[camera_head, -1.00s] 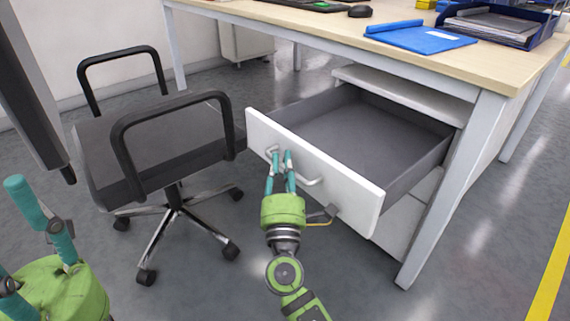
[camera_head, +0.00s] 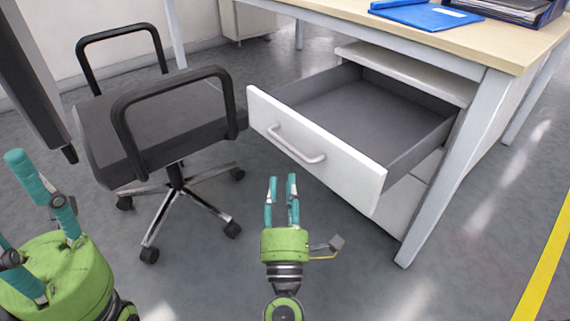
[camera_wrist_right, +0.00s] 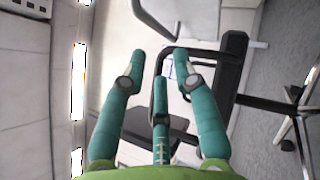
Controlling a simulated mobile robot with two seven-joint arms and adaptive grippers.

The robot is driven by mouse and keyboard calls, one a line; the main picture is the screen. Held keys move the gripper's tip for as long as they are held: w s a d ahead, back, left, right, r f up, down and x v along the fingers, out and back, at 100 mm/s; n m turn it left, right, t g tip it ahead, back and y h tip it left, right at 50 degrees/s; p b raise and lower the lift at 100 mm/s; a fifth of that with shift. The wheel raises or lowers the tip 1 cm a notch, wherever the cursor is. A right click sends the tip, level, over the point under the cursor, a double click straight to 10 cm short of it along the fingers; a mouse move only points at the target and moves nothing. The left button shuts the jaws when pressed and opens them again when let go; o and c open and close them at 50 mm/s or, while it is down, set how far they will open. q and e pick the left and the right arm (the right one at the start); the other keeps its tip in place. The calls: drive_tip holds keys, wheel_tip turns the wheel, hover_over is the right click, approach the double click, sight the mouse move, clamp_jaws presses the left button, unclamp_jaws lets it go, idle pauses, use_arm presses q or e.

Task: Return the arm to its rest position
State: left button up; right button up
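My right gripper (camera_head: 282,181) is in front of and below the open drawer (camera_head: 318,150), clear of its metal handle (camera_head: 297,146). Its teal fingers stand apart with nothing between them, as the right wrist view (camera_wrist_right: 159,66) also shows. The drawer is pulled well out of the white cabinet under the desk, and its grey inside looks empty. My left gripper (camera_head: 18,200) is at the left edge, partly cut off. Its fingers are spread, and no object shows between them.
A dark office chair (camera_head: 150,120) with black armrests stands left of the drawer. The desk (camera_head: 440,40) carries a blue folder (camera_head: 425,16) and a document tray (camera_head: 520,10). A desk leg (camera_head: 455,170) is at the right. The floor in front is clear.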

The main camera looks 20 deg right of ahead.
drive_tip(key=shift+v, duration=1)
drive_tip(key=shift+w, duration=0.1)
